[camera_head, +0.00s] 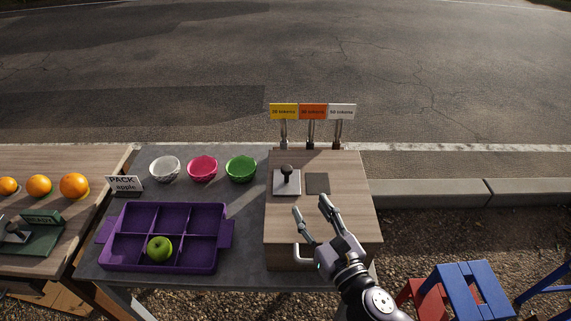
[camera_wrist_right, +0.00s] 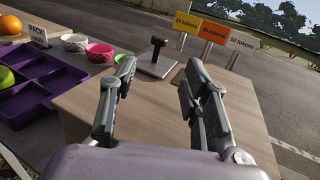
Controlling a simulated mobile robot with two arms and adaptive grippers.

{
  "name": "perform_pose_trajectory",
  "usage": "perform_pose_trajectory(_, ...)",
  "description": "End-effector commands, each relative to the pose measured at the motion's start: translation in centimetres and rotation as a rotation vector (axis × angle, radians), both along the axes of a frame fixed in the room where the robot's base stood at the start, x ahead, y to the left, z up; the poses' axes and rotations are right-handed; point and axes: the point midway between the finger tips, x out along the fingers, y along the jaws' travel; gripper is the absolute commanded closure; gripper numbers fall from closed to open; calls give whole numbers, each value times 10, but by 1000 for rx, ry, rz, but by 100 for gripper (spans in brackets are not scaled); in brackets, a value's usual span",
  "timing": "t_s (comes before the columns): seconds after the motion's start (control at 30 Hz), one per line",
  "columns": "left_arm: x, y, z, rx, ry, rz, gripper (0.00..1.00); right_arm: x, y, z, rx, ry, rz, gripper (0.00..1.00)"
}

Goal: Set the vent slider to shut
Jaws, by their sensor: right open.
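The vent slider seems to be the pale square plate with an upright black knob (camera_head: 287,173) on top of the wooden box. A dark flat square (camera_head: 317,183) lies just right of the plate. In the right wrist view the knob (camera_wrist_right: 157,48) stands upright beyond my fingers. My right gripper (camera_head: 310,205) is open and empty over the box top, on the near side of the plate and dark square. It appears apart from the knob. My left gripper is out of view.
Token signs (camera_head: 312,111) stand at the box's back edge. A white handle (camera_head: 303,257) is on its front. Left are a purple tray (camera_head: 167,264) with a green apple (camera_head: 159,249), several bowls (camera_head: 203,168) and a PACK sign (camera_head: 125,184). Stools (camera_head: 470,290) stand right.

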Motion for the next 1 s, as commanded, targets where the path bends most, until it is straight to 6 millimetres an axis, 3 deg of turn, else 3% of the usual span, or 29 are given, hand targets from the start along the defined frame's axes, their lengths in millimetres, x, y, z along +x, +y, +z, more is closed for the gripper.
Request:
perform_pose_trajectory(0.2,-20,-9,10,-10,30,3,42,46,19,4,1,-3,-2,57)
perform_pose_trajectory(0.5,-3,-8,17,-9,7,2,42,104,43,2,2,-1,-1,57)
perform_pose_trajectory(0.7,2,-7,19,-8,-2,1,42,127,53,1,2,0,-1,57)
perform_pose_trajectory(1.0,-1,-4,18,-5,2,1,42,134,56,1,1,0,0,57)
